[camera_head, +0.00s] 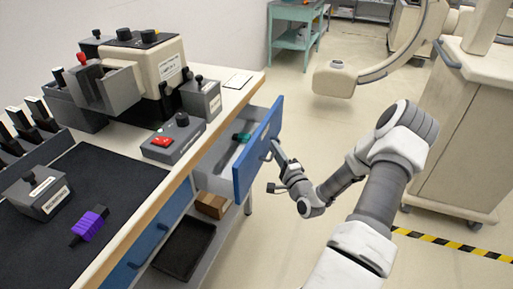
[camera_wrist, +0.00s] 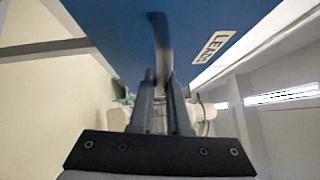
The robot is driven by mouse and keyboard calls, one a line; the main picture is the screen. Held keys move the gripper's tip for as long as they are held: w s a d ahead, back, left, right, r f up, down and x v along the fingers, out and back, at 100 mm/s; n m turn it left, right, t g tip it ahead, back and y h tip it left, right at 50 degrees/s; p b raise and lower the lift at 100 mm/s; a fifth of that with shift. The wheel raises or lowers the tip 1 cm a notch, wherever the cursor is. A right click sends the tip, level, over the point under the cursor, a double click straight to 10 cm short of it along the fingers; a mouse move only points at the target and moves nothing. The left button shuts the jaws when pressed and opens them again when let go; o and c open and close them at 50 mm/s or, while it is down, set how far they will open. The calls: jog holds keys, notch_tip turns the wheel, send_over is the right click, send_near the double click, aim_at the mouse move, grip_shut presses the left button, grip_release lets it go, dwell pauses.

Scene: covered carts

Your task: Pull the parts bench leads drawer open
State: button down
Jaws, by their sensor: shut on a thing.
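The leads drawer (camera_head: 215,172) stands pulled out from under the bench top in the head view. Its blue front (camera_head: 258,148) faces my arm, and a green item (camera_head: 242,137) lies inside. In the wrist view the blue front (camera_wrist: 110,28) fills the top, with a label reading "LEADS" (camera_wrist: 212,47). My gripper (camera_wrist: 160,92) is shut on the drawer's dark curved handle (camera_wrist: 161,40). In the head view my gripper (camera_head: 276,156) is at the front's outer face, and the grip itself is small there.
The bench top (camera_head: 215,128) holds a beige machine, grey boxes and a purple-handled item (camera_head: 89,224). Another blue drawer (camera_head: 150,240) is shut nearby. A black tray (camera_head: 185,250) sits on the lower shelf. A beige cabinet (camera_head: 465,130) stands at right. Open floor lies between.

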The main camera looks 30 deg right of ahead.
jog(key=s+d, duration=1)
jog(key=s, duration=0.4)
jog(key=shift+d, duration=0.4)
jog(key=c, duration=0.9)
grip_release()
jog(key=s+p, duration=0.1)
jog(key=s, duration=0.4)
jog(key=s+a+f, duration=0.1)
jog(key=s, duration=0.5)
jog(key=s+a+f+p, duration=0.1)
jog(key=s, duration=0.5)
jog(key=shift+a+f+p, duration=0.15)
jog(key=shift+p, duration=0.15)
